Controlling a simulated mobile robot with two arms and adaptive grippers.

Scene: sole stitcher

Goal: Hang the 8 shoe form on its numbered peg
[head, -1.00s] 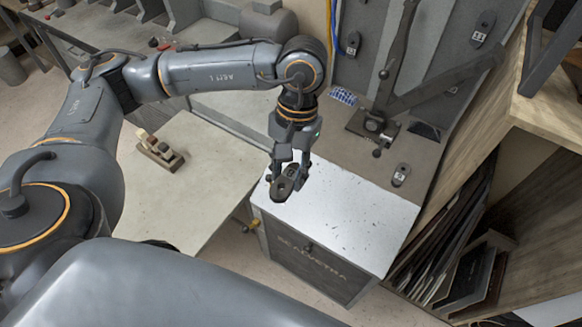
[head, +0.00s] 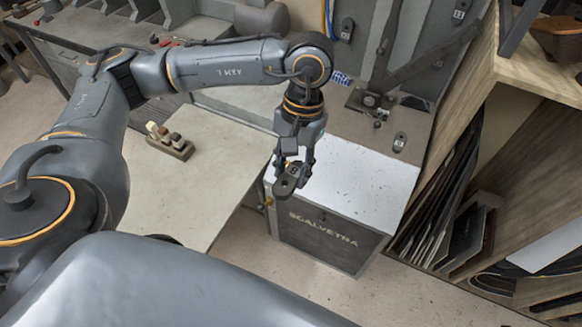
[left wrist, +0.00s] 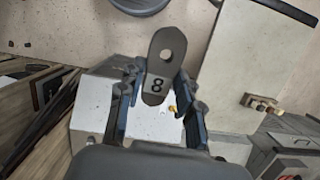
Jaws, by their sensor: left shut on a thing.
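My left gripper (head: 294,172) is shut on the dark grey 8 shoe form (head: 284,188) and holds it in the air by the left front corner of the white-topped cabinet in the head view. In the left wrist view the shoe form (left wrist: 166,48) sticks out beyond the fingers (left wrist: 158,84). Other dark shoe forms hang on the grey back panel, one at the upper middle (head: 347,28). I cannot make out the numbered peg for the 8. My right gripper is out of view.
The white cabinet top (head: 350,180) is clear. A pale table (head: 215,165) holds a small block rack (head: 170,142). Wooden shelving with leaning sheets (head: 450,220) stands right.

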